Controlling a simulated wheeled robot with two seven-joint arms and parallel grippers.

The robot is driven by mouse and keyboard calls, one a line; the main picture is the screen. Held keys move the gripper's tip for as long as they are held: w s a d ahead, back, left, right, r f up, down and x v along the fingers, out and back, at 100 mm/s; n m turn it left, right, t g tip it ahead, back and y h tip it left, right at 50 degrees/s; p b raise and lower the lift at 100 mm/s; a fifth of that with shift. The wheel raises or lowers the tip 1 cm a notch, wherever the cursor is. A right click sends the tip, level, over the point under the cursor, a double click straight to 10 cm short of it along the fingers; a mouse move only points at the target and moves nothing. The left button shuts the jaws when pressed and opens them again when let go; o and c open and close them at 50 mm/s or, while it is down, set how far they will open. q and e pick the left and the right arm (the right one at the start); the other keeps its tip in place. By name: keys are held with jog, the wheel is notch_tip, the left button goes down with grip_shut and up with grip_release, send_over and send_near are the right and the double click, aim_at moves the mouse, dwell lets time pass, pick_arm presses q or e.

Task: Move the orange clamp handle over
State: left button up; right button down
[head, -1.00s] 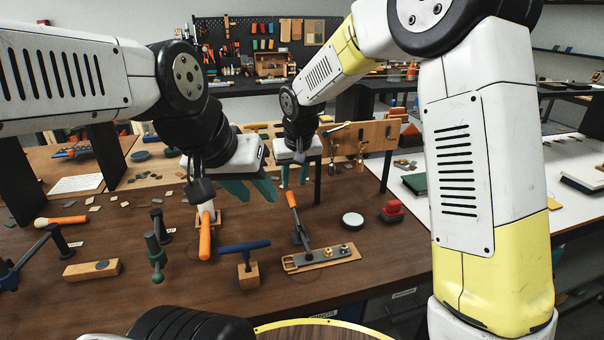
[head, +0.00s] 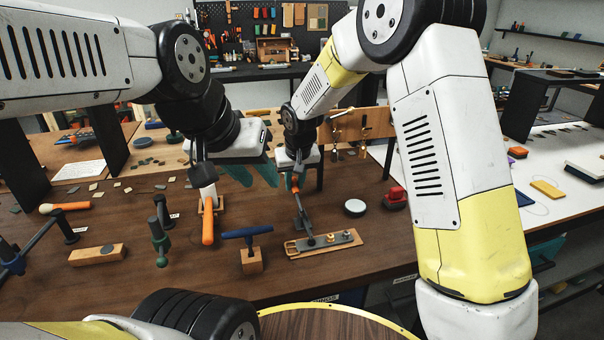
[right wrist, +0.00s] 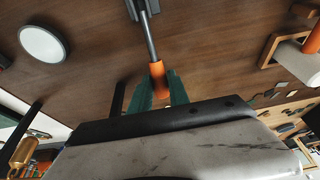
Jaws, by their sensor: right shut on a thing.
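The clamp has an orange handle (head: 295,184) on a dark metal lever, which rises tilted from a grey plate (head: 312,242) on a wooden base (head: 350,248). My right gripper (head: 294,182) is shut on the orange handle near its top. In the right wrist view, the orange handle (right wrist: 157,75) sits between the teal fingers of my right gripper (right wrist: 158,86), and the lever runs away from it. The fingers hide part of the handle. My left gripper (head: 253,174) is open and empty, to the left of the clamp above the table.
A blue T-handle tool (head: 246,233) on a wooden block is nearer. A white disc (head: 355,207) and a red object (head: 396,196) are to the right. A green-and-dark post (head: 160,245) stands further left.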

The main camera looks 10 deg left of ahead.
jog(key=shift+v, duration=1.3)
jog(key=shift+s+d, duration=0.1)
jog(key=shift+s, duration=0.15)
jog(key=shift+s+r, duration=0.1)
jog(key=shift+r, duration=0.05)
jog(key=shift+s+d+r, duration=0.35)
jog(key=shift+s+r, duration=0.4)
jog(key=shift+s+r, duration=0.15)
jog(key=shift+s, duration=0.05)
jog(key=shift+s+d+r, duration=0.35)
jog(key=shift+s+r, duration=0.1)
jog(key=shift+s, duration=0.25)
jog(key=shift+s+d, duration=0.1)
jog(key=shift+s, duration=0.1)
jog(key=shift+r, duration=0.1)
